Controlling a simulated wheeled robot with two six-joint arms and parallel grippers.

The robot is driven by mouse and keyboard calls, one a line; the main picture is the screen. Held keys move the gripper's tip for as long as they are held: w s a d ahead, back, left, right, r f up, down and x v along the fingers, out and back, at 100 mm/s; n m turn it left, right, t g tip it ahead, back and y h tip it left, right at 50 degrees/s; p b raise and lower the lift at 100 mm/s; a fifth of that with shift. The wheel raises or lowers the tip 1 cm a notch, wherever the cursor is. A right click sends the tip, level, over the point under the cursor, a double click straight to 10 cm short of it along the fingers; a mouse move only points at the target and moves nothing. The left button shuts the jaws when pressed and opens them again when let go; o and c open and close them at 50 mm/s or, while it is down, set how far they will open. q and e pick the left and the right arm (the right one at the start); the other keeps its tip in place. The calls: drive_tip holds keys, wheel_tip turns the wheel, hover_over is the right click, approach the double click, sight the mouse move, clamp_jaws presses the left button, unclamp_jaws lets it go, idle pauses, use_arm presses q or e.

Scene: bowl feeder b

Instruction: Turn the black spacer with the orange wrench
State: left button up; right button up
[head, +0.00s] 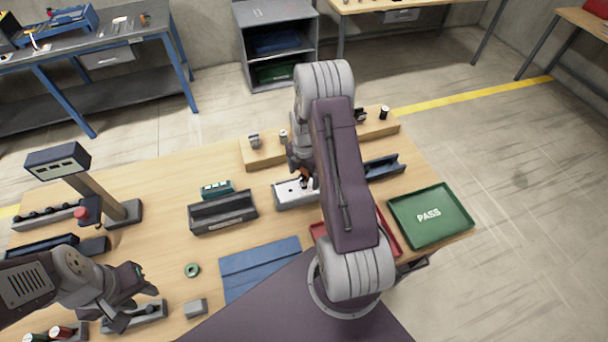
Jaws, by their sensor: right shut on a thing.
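My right gripper (302,182) is low over a white-topped plate (287,193) with dark holes, near the middle of the table. A small orange-brown piece (306,172) shows at its fingers; it looks like part of the orange wrench, and most of it is hidden by my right arm. The gripper appears shut on it. I cannot make out a black spacer at the plate. A small black cylinder with a light top (384,112) stands on the wooden ledge at the back. My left gripper (139,304) appears open and empty above a grey holder (148,312) at the front left.
A green PASS tray (437,205) lies at the right; a red tray (388,236) is partly behind my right arm. A grey bin (222,214), blue mat (260,268), green ring (192,270) and grey block (195,308) lie left of centre. A post-mounted device (90,190) stands at left.

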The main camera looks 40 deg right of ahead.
drive_tip(key=shift+f+b, duration=0.7)
drive_tip(key=shift+f, duration=0.25)
idle(0.7)
drive_tip(key=shift+m, duration=1.1)
drive_tip(key=shift+n, duration=0.6)
drive_tip(key=shift+r, duration=0.1)
